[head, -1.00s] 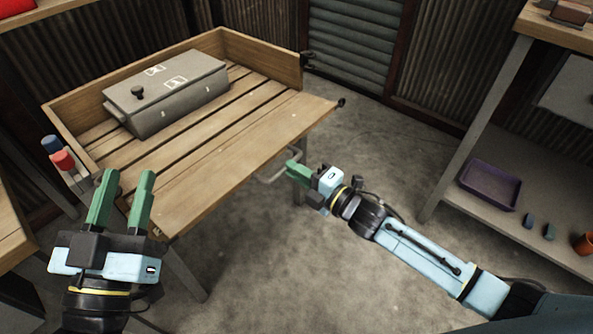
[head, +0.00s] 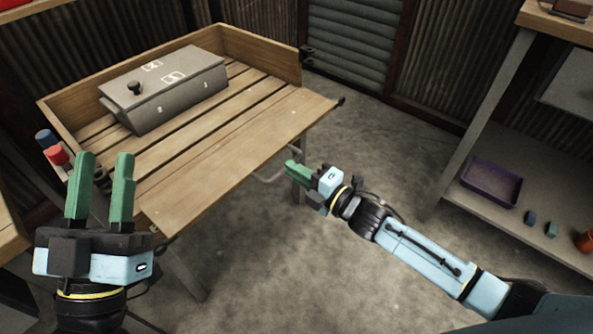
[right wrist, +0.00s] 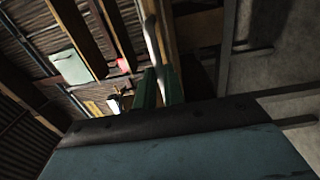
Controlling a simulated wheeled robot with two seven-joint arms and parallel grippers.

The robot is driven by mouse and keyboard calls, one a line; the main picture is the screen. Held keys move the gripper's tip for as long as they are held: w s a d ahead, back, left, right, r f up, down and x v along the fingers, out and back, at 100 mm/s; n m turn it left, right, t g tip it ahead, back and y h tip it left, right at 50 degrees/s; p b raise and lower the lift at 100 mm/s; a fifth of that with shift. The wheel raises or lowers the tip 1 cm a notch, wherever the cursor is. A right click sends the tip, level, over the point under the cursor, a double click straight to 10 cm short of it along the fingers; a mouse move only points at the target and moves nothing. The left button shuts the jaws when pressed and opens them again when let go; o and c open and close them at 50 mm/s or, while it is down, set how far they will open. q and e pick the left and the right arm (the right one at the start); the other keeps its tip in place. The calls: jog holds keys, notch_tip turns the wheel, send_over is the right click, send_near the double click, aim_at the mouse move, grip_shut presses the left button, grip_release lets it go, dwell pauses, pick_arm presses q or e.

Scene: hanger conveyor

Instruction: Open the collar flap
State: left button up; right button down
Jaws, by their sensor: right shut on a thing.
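A wooden collar (head: 255,52) with raised walls stands around a slatted bench top. A wide front board (head: 235,160) lies folded outward, roughly level with the slats; I take it to be the collar flap. A pale bar handle (head: 268,179) sticks out below its outer edge. My right gripper (head: 290,168) is at that edge. In the right wrist view its green fingers (right wrist: 158,86) are shut on the pale bar (right wrist: 152,35). My left gripper (head: 98,165) is open and empty, in front of the bench's left end.
A grey lidded box (head: 165,92) with a black knob sits on the slats. Red and blue items (head: 52,147) hang at the bench's left side. A right-hand shelf holds a purple tray (head: 490,182). The floor between is clear.

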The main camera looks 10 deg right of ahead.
jog(key=c, duration=1.5)
grip_release()
jog(key=shift+w, duration=0.1)
